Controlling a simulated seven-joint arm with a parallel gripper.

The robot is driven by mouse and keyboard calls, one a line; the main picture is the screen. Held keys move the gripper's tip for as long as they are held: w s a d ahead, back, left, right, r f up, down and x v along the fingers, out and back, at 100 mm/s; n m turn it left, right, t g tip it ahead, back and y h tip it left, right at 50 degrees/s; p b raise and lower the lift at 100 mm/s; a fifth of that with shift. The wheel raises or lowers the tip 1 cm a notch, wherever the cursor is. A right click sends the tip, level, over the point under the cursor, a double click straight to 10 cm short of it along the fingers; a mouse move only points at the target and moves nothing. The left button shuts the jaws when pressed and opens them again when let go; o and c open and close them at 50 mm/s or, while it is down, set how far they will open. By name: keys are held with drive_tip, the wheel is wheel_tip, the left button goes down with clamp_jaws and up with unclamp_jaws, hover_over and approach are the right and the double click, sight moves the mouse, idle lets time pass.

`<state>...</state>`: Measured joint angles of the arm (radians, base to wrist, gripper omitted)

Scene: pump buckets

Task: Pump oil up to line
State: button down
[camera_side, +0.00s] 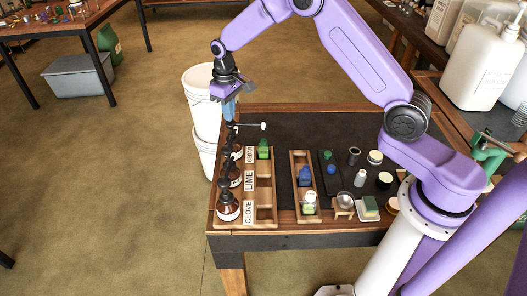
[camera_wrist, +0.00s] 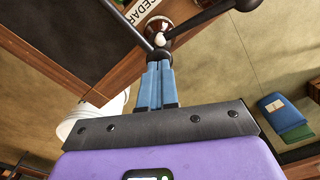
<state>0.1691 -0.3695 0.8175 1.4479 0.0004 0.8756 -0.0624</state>
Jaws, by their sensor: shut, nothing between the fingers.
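Several brown bottles with dark pump tops stand in a row along the left of a wooden rack (camera_side: 218,222), beside labels reading CLOVE, LIME and CEDAR. The clove bottle (camera_side: 228,211) is nearest and the lime bottle (camera_side: 235,180) is behind it. The cedar bottle (camera_wrist: 160,27) is below my fingertips in the wrist view, mostly covered by dark pump parts. My gripper (camera_side: 230,119) is shut and empty over the far end of the row. Its blue fingers (camera_wrist: 158,63) are at the pump top; contact is unclear. Fill lines are too small to see.
White buckets (camera_side: 198,85) stand beyond the table's left edge.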

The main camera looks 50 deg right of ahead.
drive_tip(key=shift+r, duration=0.1)
idle(0.3)
drive_tip(key=shift+r, duration=2.5)
drive_tip(key=shift+s+a+r, duration=0.1)
drive_tip(key=shift+s+a, duration=0.05)
drive_tip(key=shift+s, duration=0.05)
drive_tip(key=s+a+r+n, duration=0.2)
drive_tip(key=s+a+r, duration=0.15)
drive_tip(key=s, duration=0.65)
drive_tip(key=s+a+r+n, duration=0.2)
drive_tip(key=s+r+n, duration=0.15)
drive_tip(key=s, duration=0.65)
drive_tip(key=s+d+n, duration=0.2)
drive_tip(key=s+d, duration=0.1)
drive_tip(key=s, duration=0.7)
drive_tip(key=s+d+n, duration=0.2)
drive_tip(key=s+d, duration=0.2)
drive_tip(key=s, duration=0.7)
drive_tip(key=shift+d+f, duration=0.15)
